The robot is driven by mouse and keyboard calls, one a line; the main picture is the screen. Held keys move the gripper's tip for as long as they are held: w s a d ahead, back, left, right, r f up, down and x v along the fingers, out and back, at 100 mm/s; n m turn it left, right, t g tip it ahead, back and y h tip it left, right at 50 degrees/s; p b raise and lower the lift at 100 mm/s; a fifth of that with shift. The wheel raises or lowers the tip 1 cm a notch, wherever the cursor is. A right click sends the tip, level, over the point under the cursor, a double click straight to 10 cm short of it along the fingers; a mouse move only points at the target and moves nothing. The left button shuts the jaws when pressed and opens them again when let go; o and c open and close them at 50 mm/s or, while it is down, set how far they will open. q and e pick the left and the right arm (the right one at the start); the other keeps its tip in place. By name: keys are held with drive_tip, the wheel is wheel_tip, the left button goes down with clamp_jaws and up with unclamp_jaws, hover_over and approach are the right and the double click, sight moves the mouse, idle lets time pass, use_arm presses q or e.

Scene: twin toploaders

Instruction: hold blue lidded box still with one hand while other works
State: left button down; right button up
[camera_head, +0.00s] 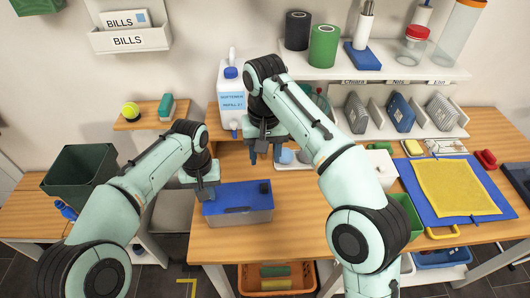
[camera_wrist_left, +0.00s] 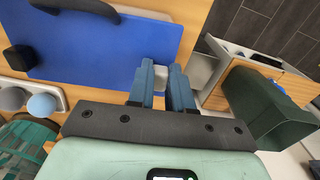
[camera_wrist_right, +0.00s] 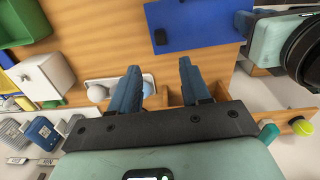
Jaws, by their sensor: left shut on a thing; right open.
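The blue lidded box (camera_head: 238,204) stands on the wooden table in the head view, with a blue lid, a clear grey body and a small black block (camera_head: 264,188) at the lid's right end. My left gripper (camera_head: 205,192) is at the box's left end; in the left wrist view its fingers (camera_wrist_left: 162,92) are shut on a pale part at the edge of the lid (camera_wrist_left: 100,45). My right gripper (camera_head: 263,152) is open and empty, above and behind the box. The lid also shows in the right wrist view (camera_wrist_right: 200,22), beyond the right fingers (camera_wrist_right: 158,88).
A white tray (camera_head: 290,166) with round items sits behind the box. A softener jug (camera_head: 231,92) stands at the back. A green bin (camera_head: 400,212) and a yellow cloth (camera_head: 455,188) on a blue mat are to the right. Bare table lies right of the box.

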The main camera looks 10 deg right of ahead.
sight(265, 188)
drive_tip(key=f, duration=1.2)
drive_tip(key=shift+s, duration=0.35)
